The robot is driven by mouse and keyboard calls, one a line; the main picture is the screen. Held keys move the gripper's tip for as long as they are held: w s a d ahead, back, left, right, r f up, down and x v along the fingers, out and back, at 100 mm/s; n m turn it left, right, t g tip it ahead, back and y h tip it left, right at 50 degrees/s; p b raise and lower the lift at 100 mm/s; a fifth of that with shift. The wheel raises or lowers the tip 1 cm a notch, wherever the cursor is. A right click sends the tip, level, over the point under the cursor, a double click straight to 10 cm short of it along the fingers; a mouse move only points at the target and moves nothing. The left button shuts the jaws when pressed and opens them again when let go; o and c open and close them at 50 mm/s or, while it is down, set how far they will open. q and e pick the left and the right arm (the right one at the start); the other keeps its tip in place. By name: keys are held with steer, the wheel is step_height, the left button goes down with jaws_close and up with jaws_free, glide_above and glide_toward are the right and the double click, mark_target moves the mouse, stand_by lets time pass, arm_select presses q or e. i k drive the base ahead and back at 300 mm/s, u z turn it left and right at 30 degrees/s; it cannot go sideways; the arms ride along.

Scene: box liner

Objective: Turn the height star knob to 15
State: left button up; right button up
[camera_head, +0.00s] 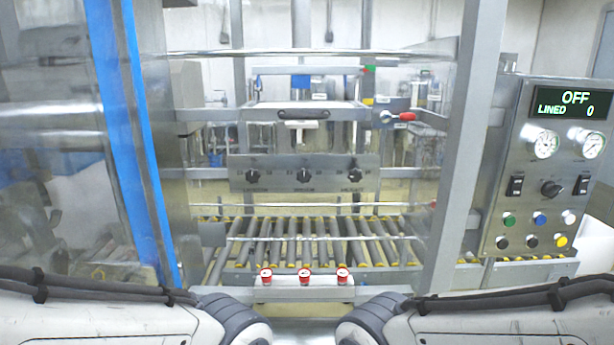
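A grey metal panel (270,187) with three black star knobs hangs across the middle of the machine. The left knob (252,175), middle knob (303,175) and right knob (354,176) each have a small scale and a label below. The right label looks like "HEIGHT", but the print is blurred. The scale numbers and the right knob's exact setting are too small to read. Only links of my two arms show along the bottom edge, well below the panel. Neither gripper is in view.
A roller conveyor (300,240) runs below the panel, with three red buttons (305,275) in front. A control box (540,170) at right shows "OFF" and "LINED 0". A steel post (455,150) and a blue-edged clear door (130,130) flank the opening. A horizontal bar (310,53) crosses above.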

mark_target(354, 175)
steer(key=u, duration=0.05)
steer(key=k, duration=1.1)
steer(key=z, duration=0.85)
steer(key=i, duration=1.2)
steer(key=u, duration=0.8)
